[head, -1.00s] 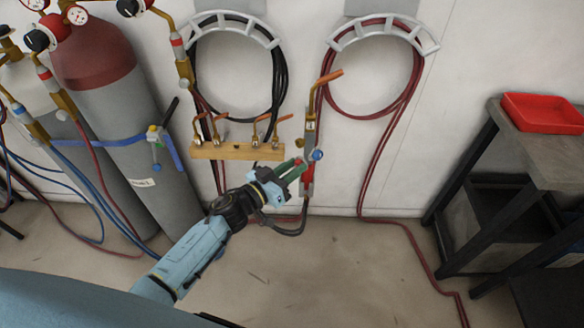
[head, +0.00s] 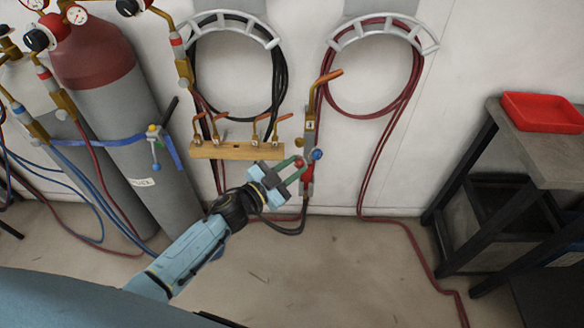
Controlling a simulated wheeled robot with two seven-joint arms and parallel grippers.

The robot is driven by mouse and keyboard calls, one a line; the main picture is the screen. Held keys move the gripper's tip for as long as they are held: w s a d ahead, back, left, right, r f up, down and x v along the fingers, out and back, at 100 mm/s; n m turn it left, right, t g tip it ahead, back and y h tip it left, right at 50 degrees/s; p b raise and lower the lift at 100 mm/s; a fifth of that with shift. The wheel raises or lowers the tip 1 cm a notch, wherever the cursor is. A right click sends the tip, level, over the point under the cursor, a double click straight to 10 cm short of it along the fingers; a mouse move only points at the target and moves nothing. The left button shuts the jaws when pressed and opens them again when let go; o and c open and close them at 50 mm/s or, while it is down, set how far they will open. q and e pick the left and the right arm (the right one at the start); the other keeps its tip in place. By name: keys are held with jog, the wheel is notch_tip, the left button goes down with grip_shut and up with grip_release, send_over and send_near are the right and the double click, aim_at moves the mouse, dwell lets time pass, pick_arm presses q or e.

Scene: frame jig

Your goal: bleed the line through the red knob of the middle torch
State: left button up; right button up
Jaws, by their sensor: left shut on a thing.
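A torch (head: 310,128) with an orange-brown tip hangs upright against the wall. It has a blue knob (head: 317,154) on its right side and a small red knob (head: 299,162) on its left side. My left gripper (head: 296,167) reaches it from the lower left. Its green-padded fingers are closed on the red knob, one above and one below it. The fingers partly cover the knob and the torch's lower body. My right gripper is not in the view.
A wooden rack (head: 236,152) with several copper tips is just left of the torch. Hose coils hang on wall brackets above. Gas cylinders (head: 125,110) stand at left, a dark bench (head: 535,150) with a red tray (head: 543,112) at right. The floor between is clear.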

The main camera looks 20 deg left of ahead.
pick_arm(q)
jog(key=m+b, duration=0.1)
jog(key=m, duration=0.5)
jog(key=shift+f+m, duration=0.1)
jog(key=shift+m, duration=0.2)
jog(key=m+b, duration=0.1)
jog(key=m, duration=0.3)
jog(key=shift+m+b, duration=0.65)
jog(key=shift+m, duration=0.65)
jog(key=o, duration=1)
jog(key=shift+s, duration=0.1)
jog(key=v, duration=1.3)
jog(key=shift+s+a, duration=0.1)
